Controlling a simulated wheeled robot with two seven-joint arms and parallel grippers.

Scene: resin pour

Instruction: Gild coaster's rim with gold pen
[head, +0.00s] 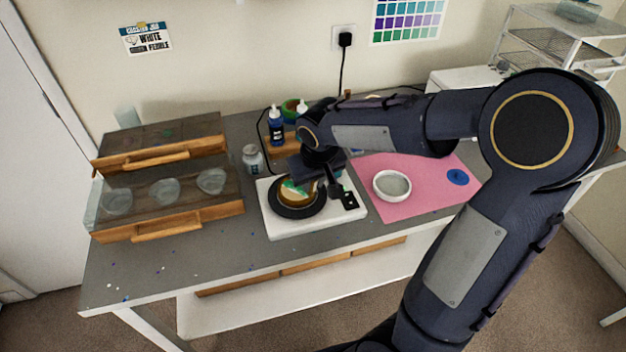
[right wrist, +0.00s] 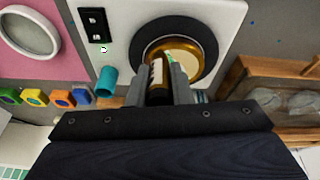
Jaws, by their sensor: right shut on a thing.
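The coaster (head: 285,199) lies on a round black turntable (head: 296,213) set in a white base (head: 286,230). In the right wrist view the coaster (right wrist: 190,57) shows a pale face, some green and a gold-brown edge. My right gripper (head: 309,183) is over the turntable, its fingers pointing down. In the right wrist view its fingers (right wrist: 167,82) are shut on the pen (right wrist: 157,77), a dark barrel with a pale label. The pen's tip is at or over the coaster's near rim; I cannot tell whether it touches. My left gripper is not in view.
A pink mat (head: 410,206) with a white round dish (head: 392,186) and a blue disc (head: 457,177) lies to the right. A wooden case (head: 168,226) with clear discs stands left. Bottles, including a blue one (head: 277,130), stand behind. The grey table's front left is mostly clear.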

